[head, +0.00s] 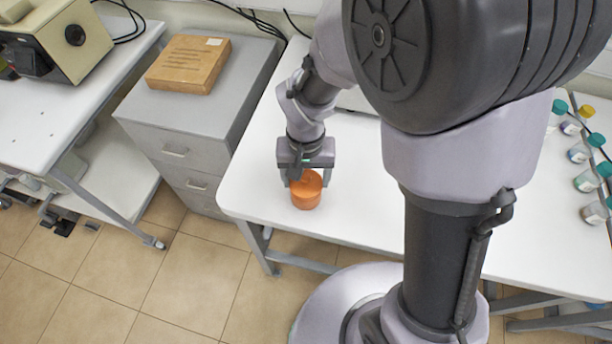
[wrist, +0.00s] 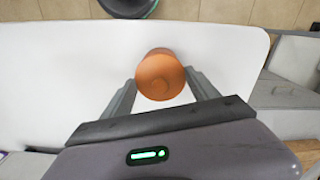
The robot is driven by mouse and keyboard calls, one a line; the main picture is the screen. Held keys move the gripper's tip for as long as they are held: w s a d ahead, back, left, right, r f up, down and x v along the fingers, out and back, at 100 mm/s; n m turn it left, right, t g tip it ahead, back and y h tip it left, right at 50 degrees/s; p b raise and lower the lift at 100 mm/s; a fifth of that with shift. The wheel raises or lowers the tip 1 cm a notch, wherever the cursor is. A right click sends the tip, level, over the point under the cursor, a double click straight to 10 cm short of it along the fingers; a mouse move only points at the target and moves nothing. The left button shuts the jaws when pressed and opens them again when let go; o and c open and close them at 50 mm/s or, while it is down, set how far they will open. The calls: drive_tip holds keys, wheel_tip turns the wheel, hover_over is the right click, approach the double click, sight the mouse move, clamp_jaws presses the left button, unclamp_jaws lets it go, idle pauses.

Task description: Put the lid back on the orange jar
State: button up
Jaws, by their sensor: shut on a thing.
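The orange jar (head: 304,203) is upright near the left front corner of the white table. Its round orange lid (head: 309,180) is at the jar's top and also shows in the wrist view (wrist: 160,80), between my fingers. My gripper (head: 307,178) points down over the jar, one finger on each side of the lid, shut on it. In the wrist view my gripper (wrist: 161,76) has the lid centred between the fingertips. The lid hides most of the jar there. I cannot tell whether the lid is seated on the rim or just above it.
The white table (head: 255,180) is clear around the jar, with its front edge close by. Several small jars with coloured caps (head: 586,180) stand at the far right. A grey drawer cabinet (head: 190,125) with a brown box (head: 188,64) on it stands left of the table.

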drive_tip(key=o, duration=1.4)
drive_tip(key=shift+c, duration=0.2)
drive_tip(key=shift+o, duration=0.7)
drive_tip(key=shift+r+p, duration=2.9)
drive_tip(key=shift+r, duration=0.7)
drive_tip(key=shift+f, duration=0.1)
clamp_jaws()
drive_tip(key=shift+f, duration=0.1)
drive_tip(key=shift+f+b, duration=1.95)
drive_tip(key=shift+f, duration=0.05)
